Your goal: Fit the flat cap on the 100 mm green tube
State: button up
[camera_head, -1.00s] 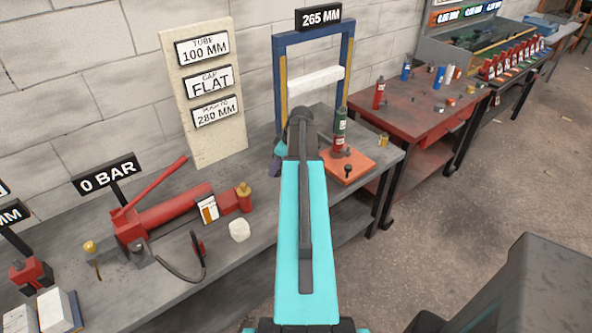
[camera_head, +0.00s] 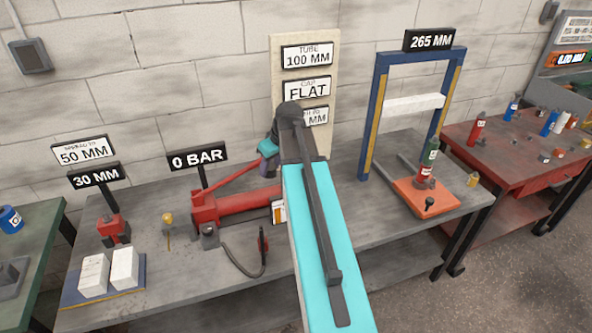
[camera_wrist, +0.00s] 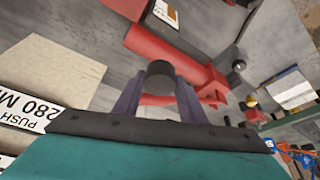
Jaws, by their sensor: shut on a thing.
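The green tube (camera_head: 430,156) stands upright on a red cylinder (camera_head: 425,178) on the orange base plate (camera_head: 408,203) at the right end of the bench. My gripper (camera_wrist: 158,88) is shut on a dark grey round piece (camera_wrist: 160,72). I cannot tell whether this piece is the flat cap. In the head view my gripper (camera_head: 270,158) is mostly hidden behind my arm. It is well left of the tube, above the red hydraulic pump. A small dark knob-like piece (camera_head: 429,203) sits on the orange plate, and a brass piece (camera_head: 472,180) stands beside it.
The red pump (camera_head: 225,205) lies on the bench with a hose (camera_head: 245,268). A blue frame with a white crossbar (camera_head: 414,103) rises behind the orange plate. A sign board (camera_head: 288,60) reads tube 100 MM, cap FLAT. A red table (camera_head: 520,160) stands at right.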

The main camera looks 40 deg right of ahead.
jog(key=w+a+r, duration=0.1)
jog(key=a+r, duration=0.2)
jog(key=a, duration=0.6)
jog(key=w+a+r+b, duration=0.1)
jog(key=a+r, duration=0.1)
jog(key=a, duration=0.7)
jog(key=w+a+r+m, duration=0.1)
jog(key=a+r, duration=0.2)
jog(key=a, duration=0.7)
jog(key=shift+w+r+b, duration=0.3)
jog(key=shift+w, duration=0.05)
